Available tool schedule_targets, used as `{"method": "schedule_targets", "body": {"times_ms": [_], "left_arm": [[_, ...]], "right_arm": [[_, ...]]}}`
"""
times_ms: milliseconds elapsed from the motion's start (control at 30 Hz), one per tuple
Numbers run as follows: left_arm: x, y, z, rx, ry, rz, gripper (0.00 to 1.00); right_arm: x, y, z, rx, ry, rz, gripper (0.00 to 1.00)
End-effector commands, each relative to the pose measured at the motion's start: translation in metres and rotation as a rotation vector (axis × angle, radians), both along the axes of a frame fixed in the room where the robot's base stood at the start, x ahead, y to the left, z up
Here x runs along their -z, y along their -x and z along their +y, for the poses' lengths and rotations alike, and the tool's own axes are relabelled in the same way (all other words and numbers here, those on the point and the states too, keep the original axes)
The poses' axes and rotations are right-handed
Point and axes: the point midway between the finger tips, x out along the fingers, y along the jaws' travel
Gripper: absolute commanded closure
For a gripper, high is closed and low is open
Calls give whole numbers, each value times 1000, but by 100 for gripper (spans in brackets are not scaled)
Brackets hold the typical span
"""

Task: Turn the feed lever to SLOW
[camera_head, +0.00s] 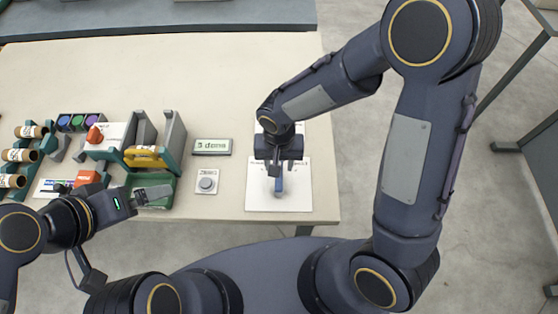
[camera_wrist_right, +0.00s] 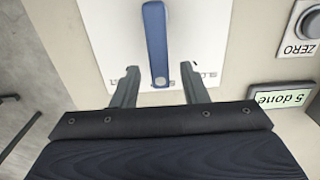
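The feed lever (camera_head: 279,184) is a blue bar on a white panel (camera_head: 300,196) near the table's front edge.
A display reading "5 done" (camera_head: 212,147) and a ZERO button box (camera_head: 206,181) lie left of the panel. The winder (camera_head: 152,157), with an orange knob and a yellow part, stands further left. A rack of rolls (camera_head: 20,155) is at far left. The table's back is clear.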

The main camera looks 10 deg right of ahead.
Motion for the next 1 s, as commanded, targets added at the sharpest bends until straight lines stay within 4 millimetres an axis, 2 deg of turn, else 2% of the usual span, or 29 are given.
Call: {"method": "schedule_targets", "body": {"times_ms": [167, 400, 500, 1000], "left_arm": [[0, 0, 0, 0, 0, 0, 0], [0, 0, 0, 0, 0, 0, 0], [0, 0, 0, 0, 0, 0, 0], [5, 0, 0, 0, 0, 0, 0]], "right_arm": [[0, 0, 0, 0, 0, 0, 60], [0, 0, 0, 0, 0, 0, 90], [0, 0, 0, 0, 0, -1, 100], [1, -1, 4, -63, -2, -2, 100]]}}
